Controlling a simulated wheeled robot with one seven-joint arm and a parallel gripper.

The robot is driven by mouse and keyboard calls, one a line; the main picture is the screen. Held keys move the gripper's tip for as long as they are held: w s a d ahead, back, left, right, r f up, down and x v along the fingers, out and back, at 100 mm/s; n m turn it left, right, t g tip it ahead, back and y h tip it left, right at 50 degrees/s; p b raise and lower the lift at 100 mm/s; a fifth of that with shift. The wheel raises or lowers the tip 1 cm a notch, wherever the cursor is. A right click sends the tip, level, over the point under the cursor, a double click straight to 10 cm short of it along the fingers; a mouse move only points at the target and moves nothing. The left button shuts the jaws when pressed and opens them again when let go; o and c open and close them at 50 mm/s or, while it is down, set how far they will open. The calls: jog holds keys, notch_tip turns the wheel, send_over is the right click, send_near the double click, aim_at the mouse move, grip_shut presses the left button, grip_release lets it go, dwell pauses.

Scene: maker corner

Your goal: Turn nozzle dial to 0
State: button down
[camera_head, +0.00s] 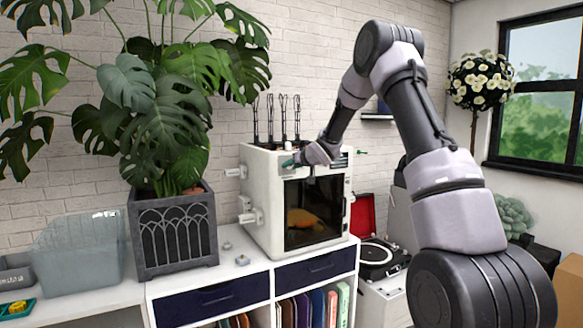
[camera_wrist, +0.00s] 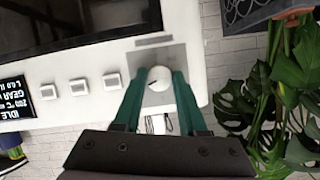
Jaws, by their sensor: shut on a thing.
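A white 3D printer (camera_head: 262,215) stands on the white cabinet, a dark window in its front with an orange object inside. My gripper (camera_head: 290,162) is at the upper left of its front and hides the dial there in the head view. In the wrist view, my gripper's green fingers (camera_wrist: 158,88) are shut on a round white dial (camera_wrist: 159,75), one finger on each side. A short dark mark on the dial points toward the left and slightly down in that view. A grey label strip (camera_wrist: 155,41) beside the dial is unreadable.
A large potted plant (camera_head: 174,235) stands close left of the printer. A record player (camera_head: 382,255) is on the right.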

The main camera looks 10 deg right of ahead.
jog(key=shift+s+a+f+n+t+h, duration=0.1)
jog(key=shift+n+t+h, duration=0.6)
jog(key=shift+n, duration=0.95)
jog(key=shift+w+a+n+t+h, duration=0.1)
jog(key=shift+n+t+h, duration=0.25)
jog(key=shift+n+h, duration=1)
jog(key=shift+s+f+n+t+h, duration=0.1)
jog(key=shift+n+t+h, duration=0.45)
jog(key=shift+n, duration=1.35)
jog(key=shift+c, duration=2.3)
grip_release()
jog(key=shift+s, duration=0.1)
